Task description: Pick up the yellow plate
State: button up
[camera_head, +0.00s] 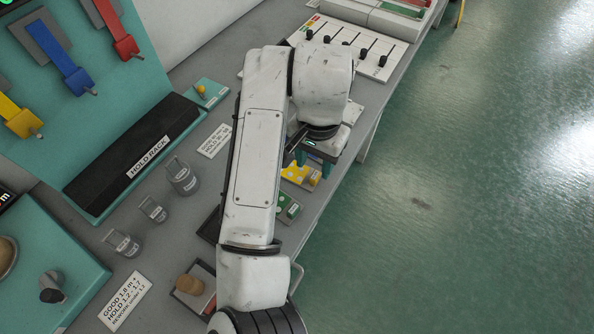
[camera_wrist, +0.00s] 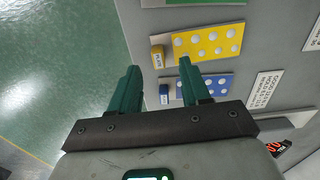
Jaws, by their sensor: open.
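The yellow plate (camera_wrist: 208,42) with pale round dots lies flat on the grey bench in the wrist view. A yellow block (camera_wrist: 158,57) with a label is at its left end. In the head view the yellow plate (camera_head: 294,172) is partly hidden by my arm. My gripper (camera_wrist: 158,66) is open and empty, with its green fingers on either side of the yellow block's line in the wrist view. The block shows just beyond and between the fingertips; I cannot tell the height gap. In the head view my gripper (camera_head: 314,164) is over the plate's end.
A blue dotted plate (camera_wrist: 207,86) lies beside the yellow one, and a green dotted plate (camera_head: 287,208) is also near. A slider panel (camera_head: 345,48) stands farther along the bench. The hold rack (camera_head: 135,155) and several grey weights (camera_head: 183,178) are left. Open floor lies right.

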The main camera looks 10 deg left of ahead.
aim_at(315, 175)
jog(key=shift+w+d+f, duration=0.1)
jog(key=shift+d+f, duration=0.05)
jog(key=shift+f, duration=2.15)
grip_shut()
